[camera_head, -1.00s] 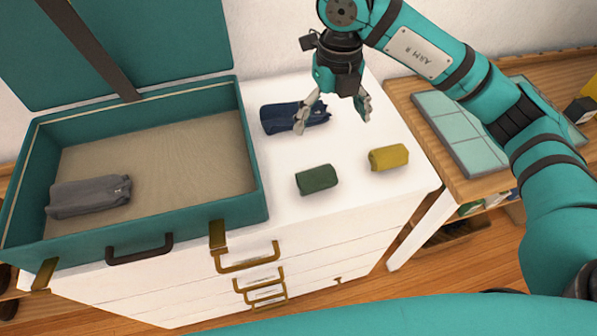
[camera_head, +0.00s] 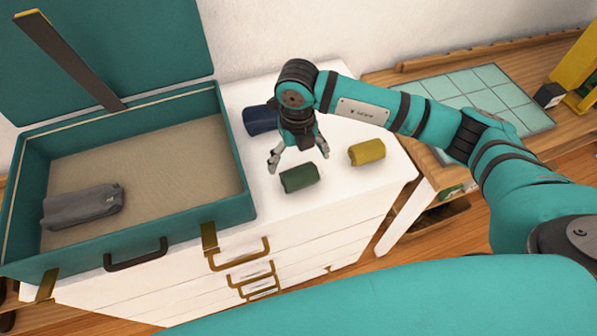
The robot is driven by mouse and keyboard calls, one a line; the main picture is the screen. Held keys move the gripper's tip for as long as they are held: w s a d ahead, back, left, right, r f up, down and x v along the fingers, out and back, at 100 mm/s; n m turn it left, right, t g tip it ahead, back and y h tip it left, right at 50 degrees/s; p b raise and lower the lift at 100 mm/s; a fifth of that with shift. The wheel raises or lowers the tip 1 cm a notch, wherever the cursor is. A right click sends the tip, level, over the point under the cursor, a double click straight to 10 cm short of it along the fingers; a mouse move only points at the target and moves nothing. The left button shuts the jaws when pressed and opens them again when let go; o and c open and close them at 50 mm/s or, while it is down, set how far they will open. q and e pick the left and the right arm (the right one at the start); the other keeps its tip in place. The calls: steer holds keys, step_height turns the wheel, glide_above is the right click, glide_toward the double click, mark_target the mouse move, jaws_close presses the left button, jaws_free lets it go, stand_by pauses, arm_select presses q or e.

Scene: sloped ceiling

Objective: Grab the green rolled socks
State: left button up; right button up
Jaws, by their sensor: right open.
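The green rolled socks (camera_head: 299,179) lie on the white dresser top, near its front edge. My right gripper (camera_head: 298,160) is open and empty, pointing down above and just behind the green roll. Its fingers are spread, one to the left of the roll and one to the right. I cannot tell the exact height of the fingertips over the dresser. My left gripper is not in view.
A yellow roll (camera_head: 367,152) lies to the right of the green one. A dark blue roll (camera_head: 260,120) lies behind, partly hidden by my arm. An open teal suitcase (camera_head: 237,205) on the left holds a grey roll (camera_head: 84,207). A wooden desk (camera_head: 440,172) stands at right.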

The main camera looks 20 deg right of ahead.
mark_target(296, 165)
steer(key=f+p, duration=0.2)
steer(key=f, duration=0.1)
steer(key=shift+s+a+f, duration=0.1)
steer(key=shift+a+f, duration=0.1)
steer(key=shift+f, duration=0.75)
steer(key=c, duration=1)
